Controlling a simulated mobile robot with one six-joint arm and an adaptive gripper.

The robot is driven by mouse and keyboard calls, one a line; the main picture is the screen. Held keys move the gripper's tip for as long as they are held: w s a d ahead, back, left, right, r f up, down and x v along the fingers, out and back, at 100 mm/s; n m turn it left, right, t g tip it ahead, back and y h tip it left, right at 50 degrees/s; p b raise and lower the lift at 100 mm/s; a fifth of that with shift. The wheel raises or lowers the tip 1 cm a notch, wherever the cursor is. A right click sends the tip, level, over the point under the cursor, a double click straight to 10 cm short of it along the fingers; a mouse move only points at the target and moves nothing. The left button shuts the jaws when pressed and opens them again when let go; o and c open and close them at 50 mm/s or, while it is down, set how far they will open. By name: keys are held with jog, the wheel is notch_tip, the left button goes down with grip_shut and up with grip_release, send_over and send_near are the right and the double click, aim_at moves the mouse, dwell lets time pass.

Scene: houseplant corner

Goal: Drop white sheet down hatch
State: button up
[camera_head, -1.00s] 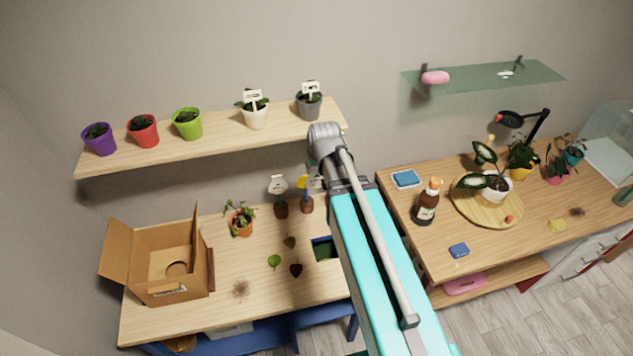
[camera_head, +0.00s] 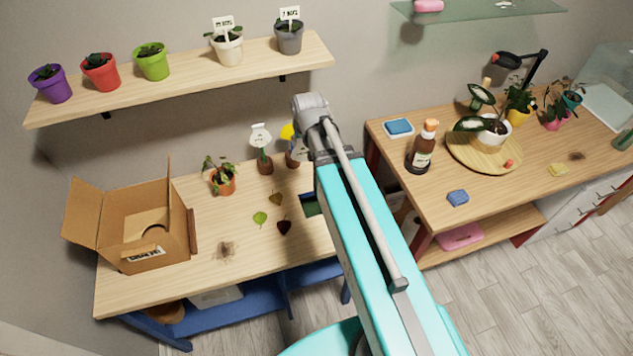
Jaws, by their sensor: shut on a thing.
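I cannot make out a white sheet in this view. My gripper is not visible; my turquoise arm rises through the middle and hides what lies behind it. A small dark green, blue-edged rectangle (camera_head: 310,204) lies at the right of the left wooden table, partly covered by my arm. It may be the hatch, but I cannot tell if it is an opening.
An open cardboard box (camera_head: 140,232) stands on the left table (camera_head: 215,265), near loose leaves and potted plants. A shelf (camera_head: 180,85) with several pots hangs above. The right table (camera_head: 440,195) holds a brown bottle (camera_head: 421,150) and a round board (camera_head: 462,155).

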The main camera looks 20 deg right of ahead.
jog(key=shift+f+b, duration=0.7)
jog(key=shift+f, duration=0.45)
jog(key=shift+a, duration=0.15)
